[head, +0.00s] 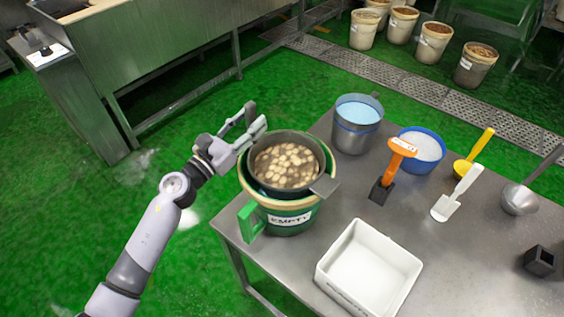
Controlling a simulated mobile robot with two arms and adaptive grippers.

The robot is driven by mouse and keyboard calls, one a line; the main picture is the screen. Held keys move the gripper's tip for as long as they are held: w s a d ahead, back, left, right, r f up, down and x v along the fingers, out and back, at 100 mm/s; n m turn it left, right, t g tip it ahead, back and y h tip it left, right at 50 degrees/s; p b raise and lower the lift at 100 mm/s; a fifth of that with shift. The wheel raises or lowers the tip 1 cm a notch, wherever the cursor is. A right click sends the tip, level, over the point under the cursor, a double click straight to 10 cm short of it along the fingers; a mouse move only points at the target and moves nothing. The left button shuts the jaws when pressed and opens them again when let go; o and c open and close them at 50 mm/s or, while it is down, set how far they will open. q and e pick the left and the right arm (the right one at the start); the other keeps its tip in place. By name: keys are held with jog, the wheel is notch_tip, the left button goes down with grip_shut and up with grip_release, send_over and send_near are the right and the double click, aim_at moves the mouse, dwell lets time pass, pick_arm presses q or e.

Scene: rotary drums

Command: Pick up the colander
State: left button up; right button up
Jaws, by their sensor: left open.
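The colander (312,146) is a dark grey round vessel holding pale chunks in brownish content. It rests in the top of a green bucket (292,224) with a tan rim and a white label, at the table's left corner. A flat grey tab sticks out at the colander's lower right. My left gripper (257,118) is open at the colander's upper left edge, with its fingers close to the rim. I cannot tell whether they touch it. My right gripper is not in view.
On the metal table (455,265) are a white tray (372,266), a metal bucket of blue liquid (355,135), a blue bowl (424,147), an orange-handled brush (397,160), white and yellow scoops, a ladle (520,199) and a black block (539,261). Several buckets stand on the floor behind.

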pick_arm(q)
jog(key=shift+w+d, duration=0.3)
jog(key=shift+w, duration=0.1)
jog(key=shift+a, duration=0.1)
jog(key=shift+c, duration=0.7)
grip_shut()
jog(key=shift+r, duration=0.2)
